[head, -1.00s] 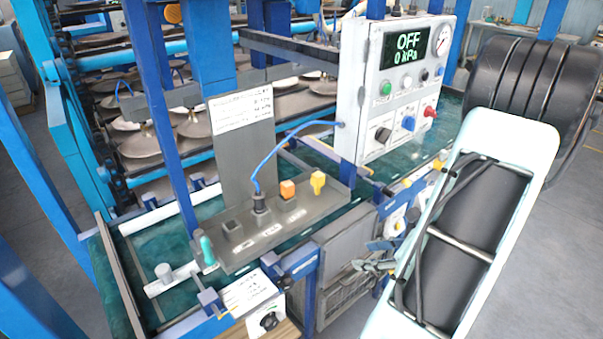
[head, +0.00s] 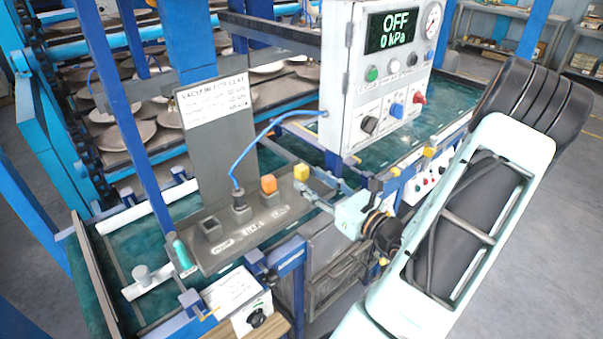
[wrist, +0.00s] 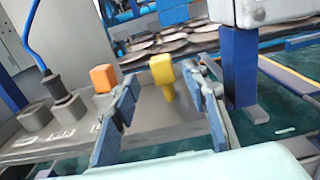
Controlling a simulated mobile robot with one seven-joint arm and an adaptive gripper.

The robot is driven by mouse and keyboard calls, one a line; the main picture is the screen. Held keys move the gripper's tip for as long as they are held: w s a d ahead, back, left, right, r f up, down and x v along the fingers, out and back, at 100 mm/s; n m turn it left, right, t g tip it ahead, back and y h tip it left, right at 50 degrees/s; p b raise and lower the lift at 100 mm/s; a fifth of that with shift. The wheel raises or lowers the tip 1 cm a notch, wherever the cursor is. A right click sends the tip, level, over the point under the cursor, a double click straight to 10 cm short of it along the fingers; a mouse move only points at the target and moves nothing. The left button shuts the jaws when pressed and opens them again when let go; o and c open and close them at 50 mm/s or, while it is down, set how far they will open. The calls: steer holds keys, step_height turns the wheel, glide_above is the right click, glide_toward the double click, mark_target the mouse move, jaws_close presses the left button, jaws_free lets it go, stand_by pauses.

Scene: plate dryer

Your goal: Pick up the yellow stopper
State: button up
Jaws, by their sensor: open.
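The yellow stopper (head: 301,172) stands at the right end of the grey socket panel in the head view. It also shows upright in the wrist view (wrist: 162,78), ahead of my jaws and framed between them. My gripper (head: 316,182) is open, just right of and in front of the stopper. In the wrist view its two blue-padded fingers (wrist: 166,92) are spread on either side of the stopper. I cannot tell whether either finger touches it. Nothing is held.
An orange stopper (head: 268,185) stands just left of the yellow one, close to my left finger in the wrist view. A blue hose runs to a black plug (head: 239,200) beside an empty socket (head: 211,229). The control box (head: 387,80), reading OFF, 0 kPa, stands behind right.

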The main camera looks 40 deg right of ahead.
mark_target(306, 173)
steer(key=w+p, duration=0.1)
steer(key=w, duration=0.4)
steer(key=c, duration=1.1)
steer(key=shift+r, duration=0.25)
